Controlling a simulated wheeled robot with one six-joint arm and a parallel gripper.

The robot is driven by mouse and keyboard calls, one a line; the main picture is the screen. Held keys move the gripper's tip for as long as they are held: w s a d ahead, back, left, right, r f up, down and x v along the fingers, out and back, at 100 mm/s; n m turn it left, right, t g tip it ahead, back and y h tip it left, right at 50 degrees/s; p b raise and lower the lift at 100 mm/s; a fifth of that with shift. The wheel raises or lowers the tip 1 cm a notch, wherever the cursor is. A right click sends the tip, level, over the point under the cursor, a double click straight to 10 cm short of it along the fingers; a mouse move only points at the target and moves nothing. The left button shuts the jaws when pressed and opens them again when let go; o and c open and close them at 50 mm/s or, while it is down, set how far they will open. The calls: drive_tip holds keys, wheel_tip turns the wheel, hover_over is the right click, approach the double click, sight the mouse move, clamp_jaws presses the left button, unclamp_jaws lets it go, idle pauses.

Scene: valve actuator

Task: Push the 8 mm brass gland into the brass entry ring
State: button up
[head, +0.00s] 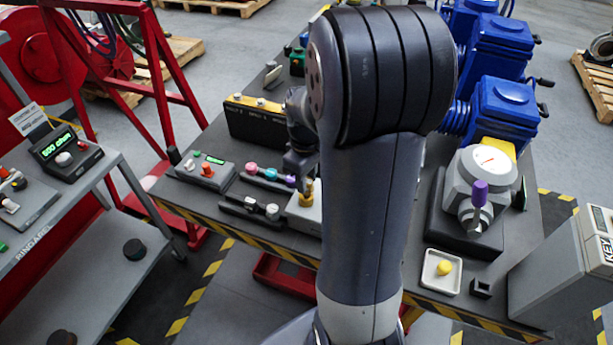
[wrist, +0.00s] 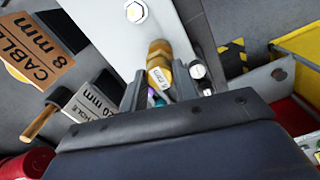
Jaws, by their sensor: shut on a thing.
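My gripper (wrist: 158,88) is shut on the brass gland (wrist: 160,74), which carries a small pale label, in the wrist view. A brass ring-like part (wrist: 158,48), seemingly the entry ring, lies just beyond the gland in line with it, against a pale grey box (wrist: 176,38). I cannot tell whether the gland is touching the ring or partly inside it. In the head view my gripper (head: 301,165) is partly behind my arm, above brass parts (head: 306,188) at the grey box (head: 308,216).
Left of the box in the head view are pink, teal and purple pieces (head: 268,174), a black holder with knobs (head: 248,207) and a control box (head: 206,172). A grey valve actuator (head: 482,178) stands at right. In the wrist view, a "CABLE 8 mm" sign (wrist: 35,55) is at left.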

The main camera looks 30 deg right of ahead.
drive_tip(key=shift+f+b, duration=0.6)
drive_tip(key=shift+f, duration=0.3)
drive_tip(key=o, duration=1.1)
drive_tip(key=shift+c, duration=0.2)
wheel_tip(320, 180, up, 11)
drive_tip(key=shift+f+b, duration=0.1)
drive_tip(key=shift+b, duration=0.25)
